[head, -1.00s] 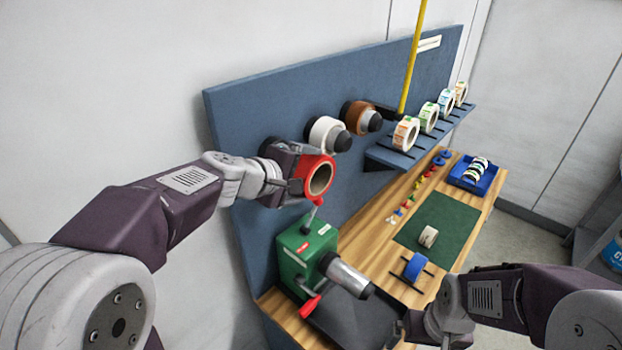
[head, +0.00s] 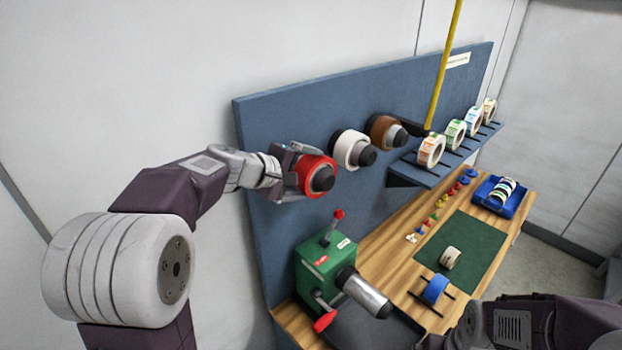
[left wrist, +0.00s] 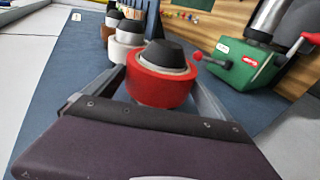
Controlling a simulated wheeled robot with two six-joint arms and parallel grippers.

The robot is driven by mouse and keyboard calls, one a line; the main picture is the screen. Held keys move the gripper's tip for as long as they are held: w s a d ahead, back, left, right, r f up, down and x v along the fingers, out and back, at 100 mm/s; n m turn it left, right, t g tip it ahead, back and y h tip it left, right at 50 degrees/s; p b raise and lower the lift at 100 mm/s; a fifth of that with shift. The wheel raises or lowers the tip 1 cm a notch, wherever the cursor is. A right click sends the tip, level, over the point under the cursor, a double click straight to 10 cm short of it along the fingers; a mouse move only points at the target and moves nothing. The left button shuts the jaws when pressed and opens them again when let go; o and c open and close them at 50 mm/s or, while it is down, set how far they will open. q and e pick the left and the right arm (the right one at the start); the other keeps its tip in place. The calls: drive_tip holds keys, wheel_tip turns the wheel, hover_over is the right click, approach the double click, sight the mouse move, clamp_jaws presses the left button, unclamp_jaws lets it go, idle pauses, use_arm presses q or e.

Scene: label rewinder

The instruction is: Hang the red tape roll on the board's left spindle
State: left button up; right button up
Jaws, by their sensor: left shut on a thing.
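The red tape roll (head: 313,177) is around the board's left spindle (head: 323,179), whose dark tip sticks out through the roll's core. My left gripper (head: 298,174) is shut on the red roll at the blue board (head: 262,120). In the left wrist view the red roll (left wrist: 160,86) sits between the two fingers, with the dark spindle tip (left wrist: 164,55) showing in its middle. How far back the roll sits on the spindle is hard to tell. My right gripper is outside the head view; only part of that arm shows at the bottom right.
A white roll (head: 350,149) and a brown roll (head: 383,131) hang on spindles to the right. Below stands a green rewinder (head: 318,268) with red-knobbed levers. A shelf (head: 425,172) holds several label rolls. A yellow pole (head: 443,65) rises beside it.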

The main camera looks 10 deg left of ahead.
use_arm(q)
drive_tip(key=shift+w+a, duration=0.65)
drive_tip(key=shift+a, duration=0.35)
drive_tip(key=o, duration=1.3)
drive_tip(key=shift+c, duration=0.2)
drive_tip(key=shift+s+r, duration=0.1)
drive_tip(key=v, duration=0.6)
drive_tip(key=shift+s+a+r, duration=0.15)
drive_tip(key=shift+a+r, duration=0.05)
drive_tip(key=shift+a, duration=0.3)
